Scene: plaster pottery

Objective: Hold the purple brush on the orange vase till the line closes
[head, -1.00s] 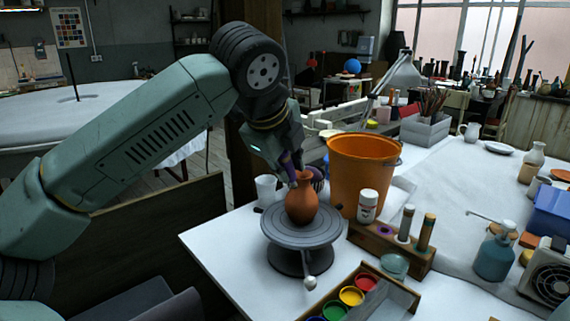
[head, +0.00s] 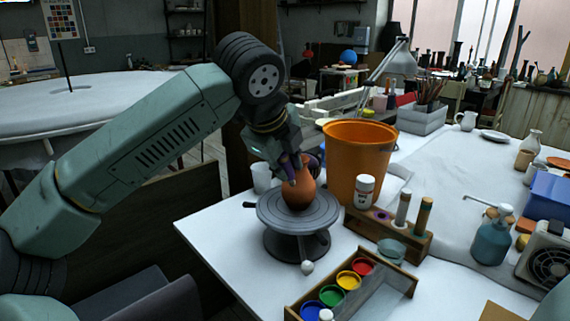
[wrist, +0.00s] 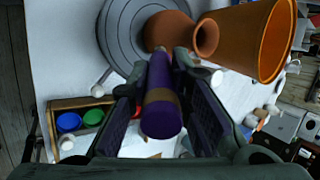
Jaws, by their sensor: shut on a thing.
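The orange vase (head: 299,192) stands upright on the grey turntable (head: 290,222). In the wrist view the vase (wrist: 168,32) shows its round body and its mouth. My gripper (wrist: 162,68) is shut on the purple brush (wrist: 161,116), which has a brown band and lies lengthwise between the fingers. The brush's far end reaches the vase's body in the wrist view; I cannot tell whether it touches. In the head view my gripper (head: 302,166) is at the vase's upper part and hides some of it. No painted line shows on the visible side.
An orange bucket (head: 357,165) stands close behind and right of the vase. A white cup (head: 262,178) is at the left. A wooden rack (head: 388,232) with a white jar and tubes is at the right. A paint box (head: 350,285) lies in front.

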